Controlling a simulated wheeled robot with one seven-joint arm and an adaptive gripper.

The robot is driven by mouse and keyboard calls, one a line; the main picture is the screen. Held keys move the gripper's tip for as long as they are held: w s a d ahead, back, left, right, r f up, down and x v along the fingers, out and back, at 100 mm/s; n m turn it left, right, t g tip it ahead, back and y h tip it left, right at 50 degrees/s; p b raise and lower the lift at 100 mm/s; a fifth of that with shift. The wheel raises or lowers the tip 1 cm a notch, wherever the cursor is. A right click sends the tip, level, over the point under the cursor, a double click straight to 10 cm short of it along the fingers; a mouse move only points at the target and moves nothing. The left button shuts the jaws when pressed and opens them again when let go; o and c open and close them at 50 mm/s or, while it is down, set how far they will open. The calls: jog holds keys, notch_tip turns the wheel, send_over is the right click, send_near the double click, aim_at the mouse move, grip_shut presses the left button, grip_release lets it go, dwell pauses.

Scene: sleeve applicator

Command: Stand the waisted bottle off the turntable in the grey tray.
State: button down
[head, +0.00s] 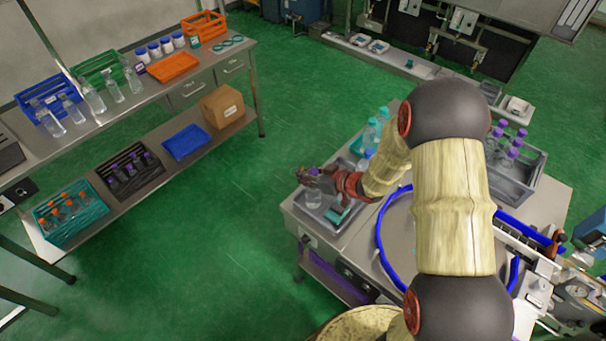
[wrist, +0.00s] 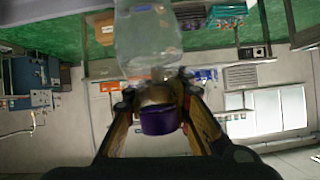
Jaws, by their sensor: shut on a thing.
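The clear bottle with a purple cap (head: 313,196) is upright at the grey tray (head: 346,229) on the left end of the worktop. My gripper (head: 319,178) is shut on its upper part, just under the cap. In the wrist view, the bottle (wrist: 148,40) appears upside down, with its cap (wrist: 158,120) between the fingers (wrist: 160,95). I cannot tell whether its base touches the tray floor. A teal item (head: 337,213) lies in the tray right of the bottle. The turntable is mostly hidden behind my arm; a blue curved rail (head: 379,235) shows there.
Teal-capped bottles (head: 370,132) stand just behind the tray. A grey crate (head: 520,188) of purple-capped bottles is at the right. A separate bench (head: 150,105) with bottles and bins stands at the left, across open green floor (head: 200,240).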

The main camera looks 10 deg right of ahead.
jog(key=c, duration=1.6)
grip_release()
jog(key=shift+c, duration=0.2)
jog(key=shift+o, duration=0.5)
